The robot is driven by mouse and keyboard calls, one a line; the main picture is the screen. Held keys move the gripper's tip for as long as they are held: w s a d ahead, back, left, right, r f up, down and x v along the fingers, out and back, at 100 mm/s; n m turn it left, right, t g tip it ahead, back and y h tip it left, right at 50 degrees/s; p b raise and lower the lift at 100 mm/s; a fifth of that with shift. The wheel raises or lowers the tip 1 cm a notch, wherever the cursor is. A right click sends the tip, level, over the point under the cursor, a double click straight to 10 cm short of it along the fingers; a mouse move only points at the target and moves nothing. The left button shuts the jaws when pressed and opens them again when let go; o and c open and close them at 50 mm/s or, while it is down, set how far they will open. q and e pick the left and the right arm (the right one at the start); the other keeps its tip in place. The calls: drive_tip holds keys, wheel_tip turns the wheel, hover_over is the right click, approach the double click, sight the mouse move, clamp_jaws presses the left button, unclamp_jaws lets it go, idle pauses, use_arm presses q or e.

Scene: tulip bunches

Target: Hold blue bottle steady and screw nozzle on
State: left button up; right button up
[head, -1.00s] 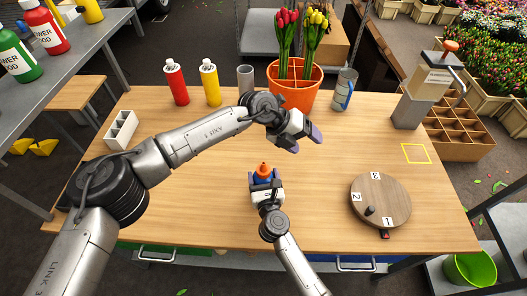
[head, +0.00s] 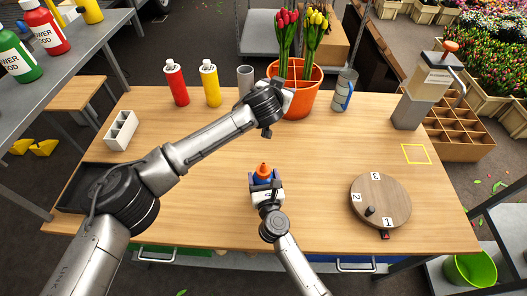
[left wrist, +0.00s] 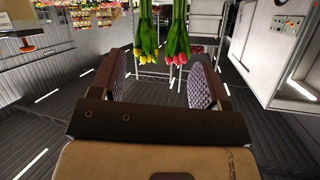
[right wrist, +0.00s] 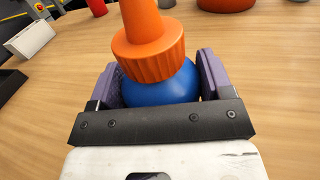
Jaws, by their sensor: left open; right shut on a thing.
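The blue bottle (right wrist: 165,91) stands on the wooden table, with only a little of its blue body showing in the head view. The orange nozzle (head: 263,170) sits on its top; the right wrist view shows its ribbed collar (right wrist: 148,58) against the blue shoulder. I cannot tell how tight it is. My right gripper (head: 265,183) is shut around the bottle from the front. My left gripper (left wrist: 158,80) is open and empty, away from the bottle. In the head view its wrist hides most of it, in front of the orange pot.
The orange pot (head: 309,98) holds red and yellow tulips. A numbered wooden turntable (head: 394,190) is at the right. The table around the bottle is mostly clear.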

use_arm(q)
drive_tip(key=s+a+f+n+g+y, duration=0.3)
drive_tip(key=s+f+n+g, duration=0.15)
drive_tip(key=f+g, duration=0.2)
drive_tip(key=g, duration=0.6)
hover_over(264, 164)
drive_tip(key=w, duration=0.1)
wheel_tip(264, 164, down, 3)
drive_tip(key=shift+w+f+t+y, duration=0.1)
drive_tip(key=shift+t+y, duration=0.15)
drive_tip(key=shift+y, duration=0.15)
drive_tip(key=shift+s+g, duration=0.4)
drive_tip(key=shift+s, duration=0.2)
drive_tip(key=shift+a+f, duration=0.1)
drive_tip(key=shift+f, duration=3.9)
drive_tip(key=shift+c, duration=0.2)
